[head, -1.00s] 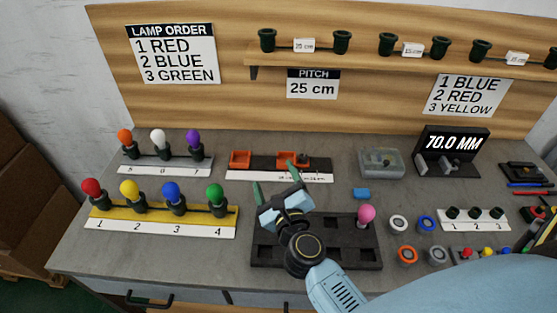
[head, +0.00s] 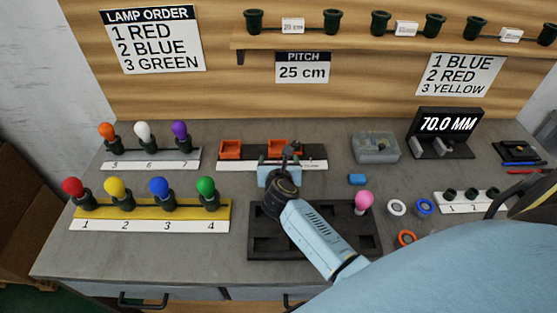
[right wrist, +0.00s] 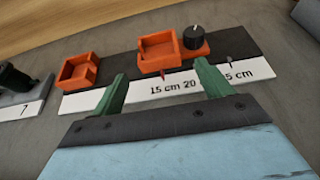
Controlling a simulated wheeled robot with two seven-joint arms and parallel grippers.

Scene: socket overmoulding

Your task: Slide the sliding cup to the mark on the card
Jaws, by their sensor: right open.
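The sliding cup (head: 278,147) is an open orange box with a round black knob on its right side, seated on a dark rail; it also shows in the right wrist view (right wrist: 158,52). A second orange cup (right wrist: 78,72) sits at the rail's left end. A white scale strip (right wrist: 140,92) along the front reads 15 cm, 20 and a partly hidden 25 cm. The card (head: 302,68) on the back board reads PITCH 25 cm. My right gripper (head: 279,160) is open and empty, its green fingers just in front of the sliding cup, apart from it. My left gripper is out of view.
Lamp stands (head: 90,225) fill the left.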

